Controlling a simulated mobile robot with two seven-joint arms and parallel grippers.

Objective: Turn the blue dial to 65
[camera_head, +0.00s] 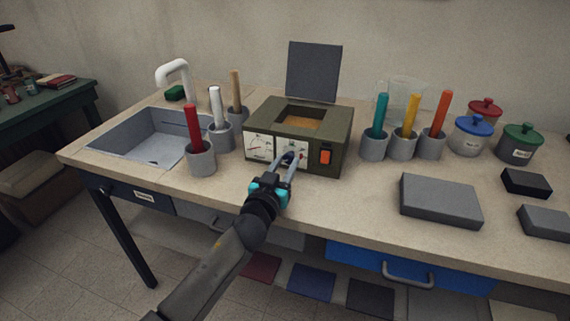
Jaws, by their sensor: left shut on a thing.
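An olive-green box-shaped device (338,135) with an open lid (313,71) stands on the workbench. Its front has a white gauge panel (259,147) at left, a second white panel (302,147) in the middle and an orange switch (326,157) at right. My left gripper (288,160) is at the middle panel, its fingers shut on a small dark blue dial (289,157). The fingers and the dial's small size hide most of its markings, so I cannot read its setting. My right gripper is not in view.
Grey cups with coloured-handled tools (201,160) stand left of the device, more (374,145) at right. A sink (130,136) is at left. Grey blocks (440,200) and lidded jars (472,137) are at right.

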